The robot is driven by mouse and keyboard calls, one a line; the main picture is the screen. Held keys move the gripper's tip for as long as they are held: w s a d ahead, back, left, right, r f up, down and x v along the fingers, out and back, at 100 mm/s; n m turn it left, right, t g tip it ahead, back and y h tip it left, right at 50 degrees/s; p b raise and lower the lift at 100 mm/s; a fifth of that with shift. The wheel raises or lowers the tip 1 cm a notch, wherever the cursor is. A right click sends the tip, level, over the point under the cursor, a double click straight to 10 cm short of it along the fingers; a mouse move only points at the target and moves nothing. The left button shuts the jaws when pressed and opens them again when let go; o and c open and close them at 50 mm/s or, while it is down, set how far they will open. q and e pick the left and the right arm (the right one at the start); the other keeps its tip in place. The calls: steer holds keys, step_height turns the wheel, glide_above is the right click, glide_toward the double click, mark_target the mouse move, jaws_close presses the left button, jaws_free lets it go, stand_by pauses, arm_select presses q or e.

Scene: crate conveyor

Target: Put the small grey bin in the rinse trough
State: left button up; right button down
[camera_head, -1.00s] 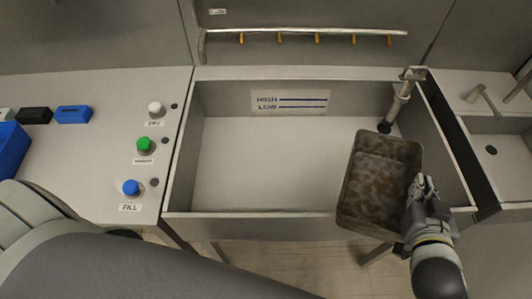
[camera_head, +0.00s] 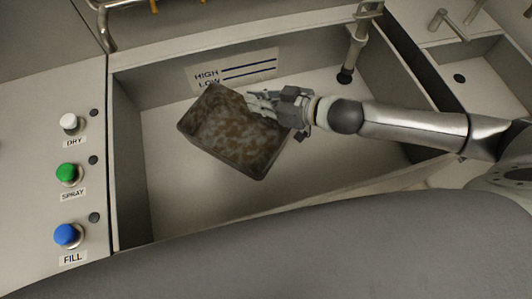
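My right gripper (camera_head: 262,105) is shut on the bin's right edge, with the arm coming in from the right. The bin is tilted and is over the left-middle part of the rinse trough (camera_head: 170,195), inside its outline in the picture. I cannot tell whether it touches the trough floor. My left gripper is not in view.
A panel left of the trough has a white DRY button (camera_head: 70,123), a green SPRAY button (camera_head: 68,173) and a blue FILL button (camera_head: 67,235). A HIGH/LOW level label (camera_head: 235,70) is on the back wall. A spout (camera_head: 355,45) stands at the back right, beside another basin (camera_head: 480,75).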

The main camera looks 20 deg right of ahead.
steer(key=w+d+f+b, duration=0.2)
steer(key=d+f, duration=0.2)
steer(key=d, duration=0.3)
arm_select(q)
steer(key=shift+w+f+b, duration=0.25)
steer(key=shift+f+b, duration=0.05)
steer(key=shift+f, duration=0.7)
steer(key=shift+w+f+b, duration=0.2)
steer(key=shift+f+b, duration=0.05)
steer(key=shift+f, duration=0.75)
arm_select(e)
steer(key=shift+w+a+f, duration=0.1)
steer(key=shift+f, duration=2.25)
steer(key=shift+w+a+f, duration=0.1)
steer(key=shift+f, duration=2.2)
steer(key=shift+s+f, duration=0.1)
steer(key=c, duration=1.6)
jaws_free()
steer(key=shift+c, duration=0.2)
